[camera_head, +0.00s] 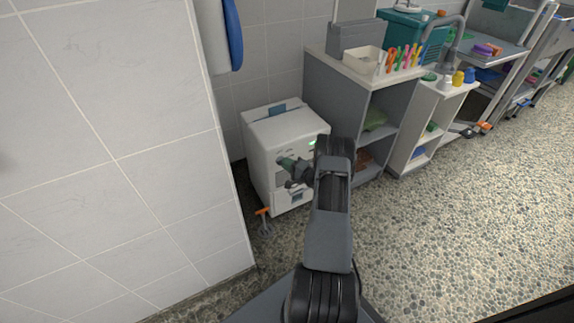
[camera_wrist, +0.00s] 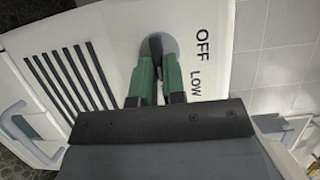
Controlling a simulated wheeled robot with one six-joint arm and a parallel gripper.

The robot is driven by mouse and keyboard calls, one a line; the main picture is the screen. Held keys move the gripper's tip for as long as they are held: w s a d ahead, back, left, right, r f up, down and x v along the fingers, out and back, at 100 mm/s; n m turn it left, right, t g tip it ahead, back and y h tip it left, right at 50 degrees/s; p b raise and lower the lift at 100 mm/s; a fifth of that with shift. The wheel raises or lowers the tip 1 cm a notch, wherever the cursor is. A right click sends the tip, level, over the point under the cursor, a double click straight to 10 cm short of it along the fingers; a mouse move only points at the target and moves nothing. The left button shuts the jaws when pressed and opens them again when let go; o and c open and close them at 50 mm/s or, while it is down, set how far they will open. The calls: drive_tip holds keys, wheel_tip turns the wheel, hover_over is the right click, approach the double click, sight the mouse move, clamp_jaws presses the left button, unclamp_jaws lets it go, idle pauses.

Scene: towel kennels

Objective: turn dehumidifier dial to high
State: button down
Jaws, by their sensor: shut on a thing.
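The white dehumidifier (camera_head: 262,138) stands on the floor against the tiled wall, and its front panel (camera_wrist: 120,28) fills much of the wrist view. The dial (camera_wrist: 156,44) has a grey round base and a dark raised grip. Printed words OFF and LOW show to the right of the dial; no HIGH label is visible. My gripper (camera_wrist: 157,66) has green fingers, shut on the dial's dark grip. In the head view my gripper (camera_head: 287,162) is at the front of the dehumidifier and hides the dial.
A grey shelf unit (camera_head: 338,82) stands right of the dehumidifier. A tiled wall corner (camera_head: 225,200) is close on the left. An orange-handled tool (camera_head: 263,213) is by the dehumidifier's lower left. The pebbled floor (camera_head: 440,210) on the right is clear.

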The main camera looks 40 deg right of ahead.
idle(0.4)
drive_tip(key=c, duration=1.2)
unclamp_jaws()
drive_tip(key=p+v, duration=0.3)
drive_tip(key=v, duration=1)
drive_tip(key=shift+s, duration=0.35)
drive_tip(key=shift+d, duration=0.1)
drive_tip(key=shift+f, duration=0.1)
